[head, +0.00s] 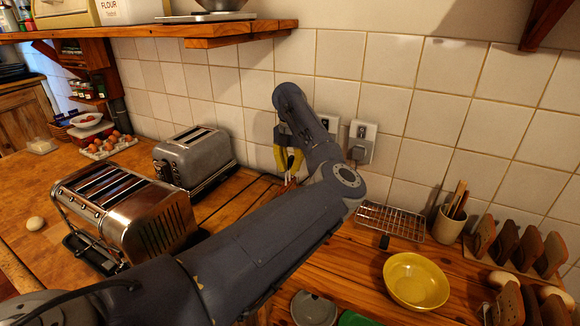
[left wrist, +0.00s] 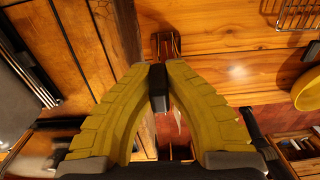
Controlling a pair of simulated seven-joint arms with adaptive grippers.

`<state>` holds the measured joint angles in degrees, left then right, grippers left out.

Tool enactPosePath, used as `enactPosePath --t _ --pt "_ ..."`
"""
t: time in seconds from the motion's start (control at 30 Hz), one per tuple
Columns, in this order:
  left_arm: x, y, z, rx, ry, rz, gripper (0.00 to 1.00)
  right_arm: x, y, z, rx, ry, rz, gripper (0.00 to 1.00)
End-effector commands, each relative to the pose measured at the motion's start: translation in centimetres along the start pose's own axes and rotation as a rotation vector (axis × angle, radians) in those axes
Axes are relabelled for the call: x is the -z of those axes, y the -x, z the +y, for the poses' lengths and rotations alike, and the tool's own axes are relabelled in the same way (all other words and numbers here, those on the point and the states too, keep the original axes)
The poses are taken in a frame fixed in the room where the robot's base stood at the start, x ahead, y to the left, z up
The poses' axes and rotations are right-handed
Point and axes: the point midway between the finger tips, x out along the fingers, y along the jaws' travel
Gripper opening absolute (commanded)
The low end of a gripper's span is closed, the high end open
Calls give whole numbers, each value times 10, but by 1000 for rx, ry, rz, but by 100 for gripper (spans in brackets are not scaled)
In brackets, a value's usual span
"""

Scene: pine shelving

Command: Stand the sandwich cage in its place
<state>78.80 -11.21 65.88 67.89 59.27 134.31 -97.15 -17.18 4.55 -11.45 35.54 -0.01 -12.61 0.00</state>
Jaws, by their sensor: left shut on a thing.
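My left gripper (head: 288,160) has yellow fingers and hangs in front of the tiled wall, right of the grey toaster. Only a narrow part of the cage shows beyond the fingers; the rest is hidden. The grey toaster (head: 195,158) and a larger chrome toaster (head: 128,212) stand on the counter at left, their slots facing up. My right gripper is not in view.
A wooden shelf (head: 215,36) overhangs at upper left. Sockets (head: 361,143) are on the wall.

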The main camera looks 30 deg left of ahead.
Motion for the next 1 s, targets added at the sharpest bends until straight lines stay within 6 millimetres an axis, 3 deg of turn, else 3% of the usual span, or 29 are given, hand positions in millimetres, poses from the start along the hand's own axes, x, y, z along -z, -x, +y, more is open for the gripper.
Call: enactPosePath --t 1.0 --pt "0 -23 0 0 0 -1 0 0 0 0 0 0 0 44"
